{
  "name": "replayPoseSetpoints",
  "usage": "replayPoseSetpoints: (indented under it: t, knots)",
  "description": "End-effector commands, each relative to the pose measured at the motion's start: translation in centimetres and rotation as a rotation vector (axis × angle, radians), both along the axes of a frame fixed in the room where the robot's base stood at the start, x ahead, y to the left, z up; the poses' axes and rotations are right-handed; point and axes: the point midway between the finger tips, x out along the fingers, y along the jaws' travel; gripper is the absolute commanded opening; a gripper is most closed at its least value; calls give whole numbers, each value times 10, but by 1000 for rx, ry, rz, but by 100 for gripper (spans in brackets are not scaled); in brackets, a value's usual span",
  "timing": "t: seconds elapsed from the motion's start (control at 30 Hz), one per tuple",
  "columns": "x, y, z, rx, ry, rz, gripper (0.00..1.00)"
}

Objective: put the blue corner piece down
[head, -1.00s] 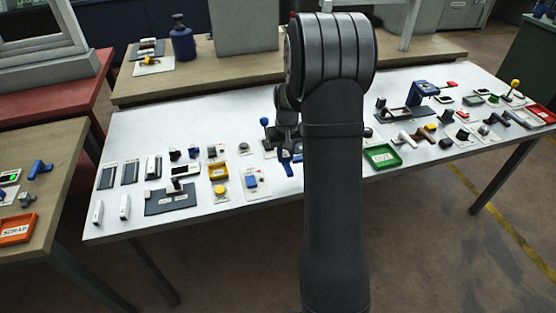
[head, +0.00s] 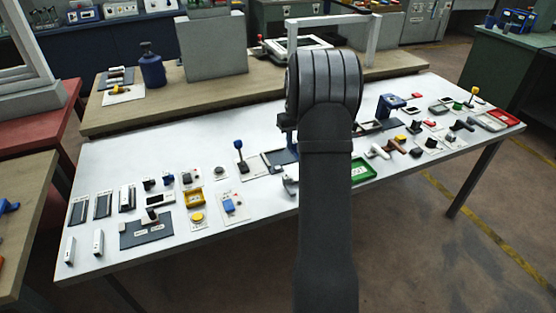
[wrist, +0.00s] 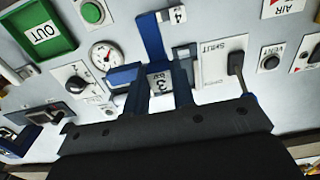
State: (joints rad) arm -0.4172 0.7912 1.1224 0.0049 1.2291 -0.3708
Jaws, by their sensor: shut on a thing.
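In the wrist view the blue corner piece (wrist: 152,40) shows as a flat blue bar reaching up from between the fingers. A blue part also shows beside the left finger; I cannot tell whether it belongs to the same piece. My gripper (wrist: 161,75) is shut on the corner piece. In the head view my arm hides most of the gripper. I cannot tell whether the piece touches the surface below.
A green OUT tray (wrist: 40,30), a round gauge (wrist: 103,55) and a SHUT plate (wrist: 221,60) with a dark lever lie around the gripper. In the head view a blue-knobbed lever (head: 239,146) stands left of my arm. The white table (head: 110,165) carries many small parts.

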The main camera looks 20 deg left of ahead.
Motion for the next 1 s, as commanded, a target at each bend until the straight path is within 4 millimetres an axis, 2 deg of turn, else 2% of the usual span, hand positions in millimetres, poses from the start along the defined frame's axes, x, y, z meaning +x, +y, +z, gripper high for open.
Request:
replayPoseSetpoints:
  t: [0.03, 0.2, 0.37, 0.47, 0.57, 0.8, 1.0]
  knots:
    - [15, 2, -1, -1, -1, -2, 0]
    - [46, 5, -1, -3, -3, -1, 0]
    - [60, 7, -1, -4, -4, -1, 0]
    - [63, 14, -6, -4, -3, 1, 0]
    - [62, 32, -17, -5, -1, 2, 0]
    - [64, 87, -50, -5, -2, 3, 0]
    - [65, 117, -68, -4, -3, 1, 0]
